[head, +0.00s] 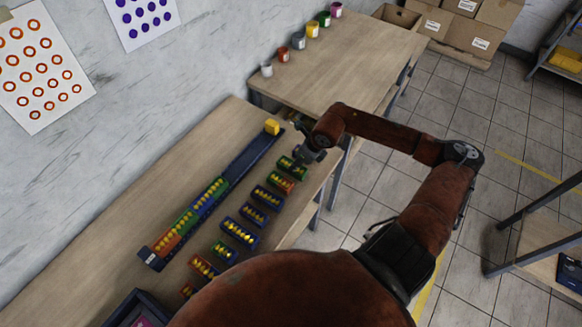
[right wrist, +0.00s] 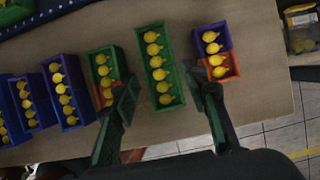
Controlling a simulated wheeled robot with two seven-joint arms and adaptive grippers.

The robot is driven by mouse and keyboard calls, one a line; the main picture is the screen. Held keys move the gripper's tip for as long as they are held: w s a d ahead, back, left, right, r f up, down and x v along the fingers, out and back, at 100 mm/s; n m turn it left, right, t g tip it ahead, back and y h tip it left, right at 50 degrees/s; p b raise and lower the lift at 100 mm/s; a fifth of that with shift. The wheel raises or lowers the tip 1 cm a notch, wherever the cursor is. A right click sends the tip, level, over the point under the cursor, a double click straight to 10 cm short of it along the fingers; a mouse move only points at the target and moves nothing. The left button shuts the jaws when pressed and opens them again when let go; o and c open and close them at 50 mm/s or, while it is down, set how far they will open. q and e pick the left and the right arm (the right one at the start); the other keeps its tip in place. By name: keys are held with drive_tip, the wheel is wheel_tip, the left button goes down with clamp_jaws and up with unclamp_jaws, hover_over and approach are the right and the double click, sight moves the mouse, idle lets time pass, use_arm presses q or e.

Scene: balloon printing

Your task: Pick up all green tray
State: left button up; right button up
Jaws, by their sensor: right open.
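A green tray (right wrist: 158,68) with a row of yellow balloon-like pieces lies in the right wrist view between the fingers of my right gripper (right wrist: 165,100). The gripper is open, one finger on each side; I cannot tell if they touch it. In the head view this gripper (head: 312,152) hangs at the far end of the tray row, beside a green tray (head: 288,167). Another green tray (head: 222,252) lies nearer. A green-and-orange tray (right wrist: 106,75) is left of the left finger, and a purple-and-orange tray (right wrist: 214,52) is by the right finger. My left gripper is out of view.
Several blue trays (head: 254,215) continue the row. A long blue rack (head: 240,165) behind holds blue, green and orange trays, with a yellow block (head: 272,127) at its far end. Small coloured pots (head: 312,28) stand on the far table. Cardboard boxes (head: 465,25) sit beyond.

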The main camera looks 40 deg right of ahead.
drive_tip(key=x, duration=0.2)
drive_tip(key=shift+w+f, duration=0.3)
drive_tip(key=shift+w, duration=0.1)
drive_tip(key=shift+w+a+f, duration=0.1)
drive_tip(key=shift+w+f, duration=0.15)
drive_tip(key=shift+f, duration=0.55)
use_arm(q)
drive_tip(key=shift+w+f, duration=0.15)
drive_tip(key=shift+w, duration=0.4)
use_arm(e)
drive_tip(key=shift+f, duration=0.2)
use_arm(q)
drive_tip(key=shift+w, duration=0.2)
use_arm(e)
drive_tip(key=shift+c, duration=0.3)
drive_tip(key=shift+c, duration=0.8)
use_arm(q)
drive_tip(key=shift+w, duration=0.1)
use_arm(e)
drive_tip(key=c, duration=0.7)
drive_tip(key=shift+r, duration=0.1)
